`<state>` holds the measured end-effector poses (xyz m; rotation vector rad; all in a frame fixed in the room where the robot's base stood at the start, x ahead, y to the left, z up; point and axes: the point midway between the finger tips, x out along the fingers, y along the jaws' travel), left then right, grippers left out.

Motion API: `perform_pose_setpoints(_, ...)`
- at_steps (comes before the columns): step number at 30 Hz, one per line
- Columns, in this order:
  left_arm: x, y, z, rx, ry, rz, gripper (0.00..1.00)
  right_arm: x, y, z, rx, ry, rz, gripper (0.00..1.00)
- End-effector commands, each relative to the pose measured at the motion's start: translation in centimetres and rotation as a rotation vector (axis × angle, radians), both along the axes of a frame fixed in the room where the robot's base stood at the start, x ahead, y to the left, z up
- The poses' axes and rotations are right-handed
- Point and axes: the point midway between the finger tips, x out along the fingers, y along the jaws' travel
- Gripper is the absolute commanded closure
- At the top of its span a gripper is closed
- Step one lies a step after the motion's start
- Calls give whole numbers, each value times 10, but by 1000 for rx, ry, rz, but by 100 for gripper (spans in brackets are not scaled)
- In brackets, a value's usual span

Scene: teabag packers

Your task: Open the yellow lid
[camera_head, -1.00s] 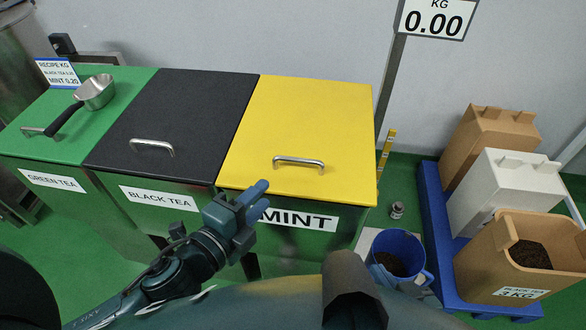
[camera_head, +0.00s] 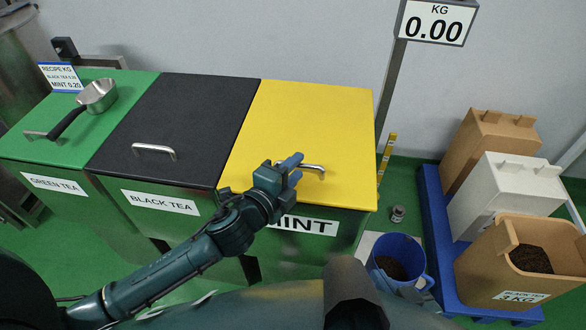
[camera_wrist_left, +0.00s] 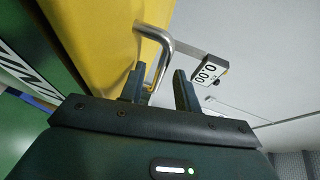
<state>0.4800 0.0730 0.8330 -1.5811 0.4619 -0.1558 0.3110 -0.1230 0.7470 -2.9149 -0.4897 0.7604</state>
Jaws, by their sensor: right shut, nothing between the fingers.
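The yellow lid (camera_head: 312,120) lies closed on the mint bin, with a silver bar handle (camera_head: 312,168) near its front edge. My left gripper (camera_head: 294,168) is at the left end of this handle. In the left wrist view, the two fingers of my left gripper (camera_wrist_left: 160,88) are apart, and part of the bent silver handle (camera_wrist_left: 166,58) shows between and beyond them. The yellow lid (camera_wrist_left: 105,40) fills the upper left there. I cannot tell whether the fingers touch the handle. My right gripper cannot be made out.
A black lid (camera_head: 190,115) and a green lid (camera_head: 100,125) adjoin on the left; a metal scoop (camera_head: 98,95) lies on the green one. A scale display (camera_head: 437,22) stands behind. A blue bucket (camera_head: 410,248) and a blue pallet (camera_head: 432,200) with containers are to the right.

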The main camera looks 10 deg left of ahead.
Motion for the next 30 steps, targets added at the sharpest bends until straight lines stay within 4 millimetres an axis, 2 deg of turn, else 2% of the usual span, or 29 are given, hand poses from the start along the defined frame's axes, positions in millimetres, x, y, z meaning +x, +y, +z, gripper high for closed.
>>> perform_pose_setpoints(2, 0, 0, 0, 0, 0, 0, 69, 0, 0, 0, 0, 0, 0, 100)
perform_pose_setpoints(13, 0, 0, 0, -1, 0, 0, 100, 1, 0, 2, 1, -5, 1, 100)
perform_pose_setpoints(30, 0, 0, 4, 0, 5, 1, 100, 1, 0, 8, -2, -7, 1, 100)
